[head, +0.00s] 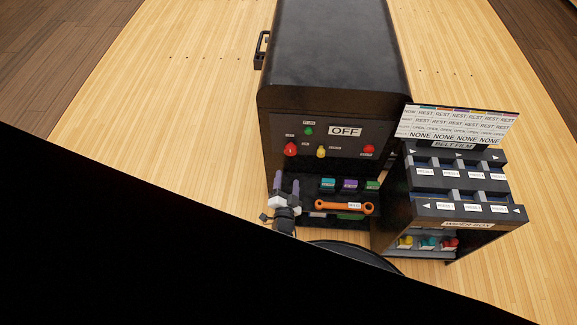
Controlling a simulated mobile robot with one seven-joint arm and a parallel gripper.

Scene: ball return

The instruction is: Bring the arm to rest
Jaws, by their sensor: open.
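My gripper (286,186) is in front of the lower left of the black ball return machine (330,55). Its two fingers point up and stand apart, with nothing seen between them. Only the end of my arm shows, just below the gripper; the rest is hidden. The machine's front panel has an "OFF" sign (345,131), a green button (308,131), a yellow one (320,152) and red ones at each side. I cannot tell whether the gripper touches the machine.
An orange wrench-shaped tool (343,206) lies on the machine's lower ledge, below teal, purple and green labelled blocks. A dark rack (462,212) with a label board (457,124) stands close at the right. A black area covers the lower left. Wooden floor (190,100) is clear at the left.

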